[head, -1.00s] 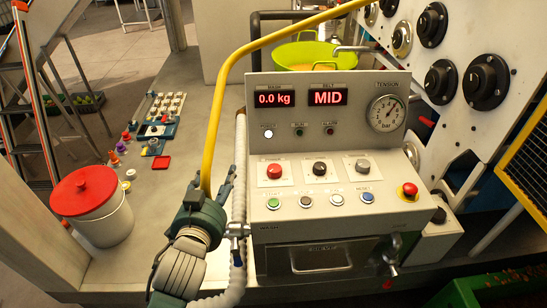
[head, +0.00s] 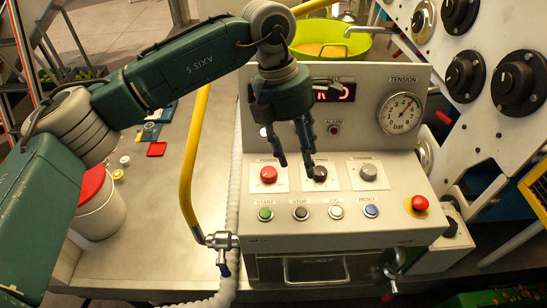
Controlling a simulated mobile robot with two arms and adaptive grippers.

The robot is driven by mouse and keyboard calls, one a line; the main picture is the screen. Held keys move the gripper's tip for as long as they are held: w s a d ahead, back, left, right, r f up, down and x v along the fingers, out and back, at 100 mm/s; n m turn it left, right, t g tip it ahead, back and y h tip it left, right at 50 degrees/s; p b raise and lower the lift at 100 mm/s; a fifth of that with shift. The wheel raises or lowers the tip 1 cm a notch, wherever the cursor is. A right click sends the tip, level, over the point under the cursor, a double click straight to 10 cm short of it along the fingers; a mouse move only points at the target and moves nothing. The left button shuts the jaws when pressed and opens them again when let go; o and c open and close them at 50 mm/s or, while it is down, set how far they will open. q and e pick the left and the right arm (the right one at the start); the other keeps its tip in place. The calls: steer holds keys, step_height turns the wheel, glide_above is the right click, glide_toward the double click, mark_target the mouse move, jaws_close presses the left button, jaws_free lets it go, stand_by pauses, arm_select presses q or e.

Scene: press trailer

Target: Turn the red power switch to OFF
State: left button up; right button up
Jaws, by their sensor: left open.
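The red power switch (head: 268,174) is a round red knob on a white plate, leftmost of three knobs on the sloped front of the grey control panel (head: 400,165). My left gripper (head: 295,163) points down in front of the panel with its dark blue fingers spread and nothing between them. One finger appears just right of the red knob and the other near the black knob (head: 320,174). I cannot tell whether any finger touches the panel. The gripper and wrist cover part of the displays. My right gripper is not in view.
A grey knob (head: 368,172) sits right of the black one. Several push buttons line the row below, with a red emergency button (head: 419,203) at the right. A yellow pipe (head: 192,170) and a pale hose rise left of the panel. A red-lidded bucket (head: 100,208) is partly hidden.

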mark_target(269, 171)
arm_select(q)
steer(key=w+a+r+t+y, duration=0.1)
steer(key=w+a+r+y, duration=0.2)
steer(key=a, duration=0.4)
steer(key=shift+n, duration=0.4)
steer(key=f+p, duration=0.1)
steer(key=f, duration=0.2)
steer(key=f+p, duration=0.2)
steer(key=f, duration=0.1)
steer(key=f+p, duration=0.1)
steer(key=f, duration=0.3)
steer(key=shift+w+d, duration=0.15)
steer(key=shift+w, duration=0.15)
steer(key=shift+f+p, duration=0.35)
steer(key=shift+f, duration=0.35)
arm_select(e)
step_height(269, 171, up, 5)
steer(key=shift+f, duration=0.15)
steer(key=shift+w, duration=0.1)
arm_select(q)
steer(key=c, duration=1.2)
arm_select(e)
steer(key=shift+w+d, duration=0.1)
